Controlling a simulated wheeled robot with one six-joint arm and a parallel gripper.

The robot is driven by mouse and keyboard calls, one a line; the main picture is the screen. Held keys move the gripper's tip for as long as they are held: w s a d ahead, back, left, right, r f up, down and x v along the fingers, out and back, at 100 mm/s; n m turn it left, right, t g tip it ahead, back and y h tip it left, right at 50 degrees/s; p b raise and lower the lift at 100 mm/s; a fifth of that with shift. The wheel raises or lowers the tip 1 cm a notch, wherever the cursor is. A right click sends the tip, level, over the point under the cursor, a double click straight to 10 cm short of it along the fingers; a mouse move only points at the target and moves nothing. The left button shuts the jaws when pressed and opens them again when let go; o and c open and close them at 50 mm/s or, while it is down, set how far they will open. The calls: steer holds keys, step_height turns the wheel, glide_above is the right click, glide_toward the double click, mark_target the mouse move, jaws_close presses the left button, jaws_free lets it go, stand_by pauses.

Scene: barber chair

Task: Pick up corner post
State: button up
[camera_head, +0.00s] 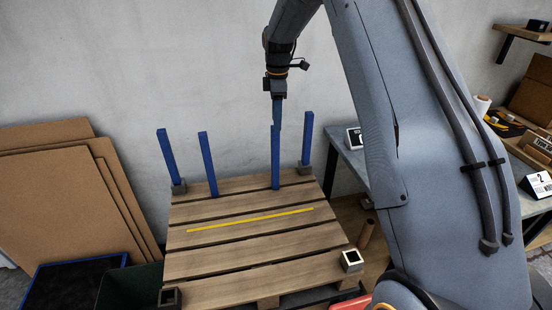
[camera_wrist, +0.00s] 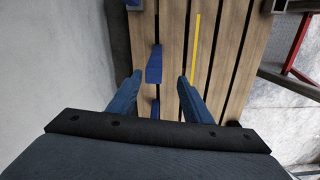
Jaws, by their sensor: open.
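Several blue corner posts stand along the back of the wooden pallet (camera_head: 215,235). Two are at its back corners in dark sockets: a left corner post (camera_head: 168,157) and a right corner post (camera_head: 307,140). Between them stand a left inner post (camera_head: 209,165) and a right inner post (camera_head: 275,165) on the boards. My gripper (camera_head: 277,122) points down directly over the right inner post, at its top in this view. In the wrist view my gripper (camera_wrist: 159,76) is open, and a blue post (camera_wrist: 154,64) shows between its fingertips. I cannot tell the remaining height gap.
Empty sockets sit at the front left corner (camera_head: 169,298) and front right corner (camera_head: 351,261). A yellow strip (camera_head: 250,219) crosses the pallet. Cardboard sheets (camera_head: 60,200) lean at left. A workbench (camera_head: 347,160) stands at right. The wall is close behind the posts.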

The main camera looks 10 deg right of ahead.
mark_target(275, 141)
steer(key=f, duration=0.2)
steer(key=w+a+f+n, duration=0.1)
steer(key=shift+f, duration=0.1)
steer(key=f, duration=0.2)
steer(key=f+p, duration=0.1)
steer(key=f, duration=0.1)
steer(key=f+p, duration=0.1)
steer(key=f, duration=0.1)
steer(key=shift+d+f, duration=0.1)
steer(key=shift+d, duration=0.3)
steer(key=shift+w+f+p, duration=0.1)
steer(key=shift+f+p, duration=0.25)
steer(key=shift+f, duration=0.2)
jaws_close()
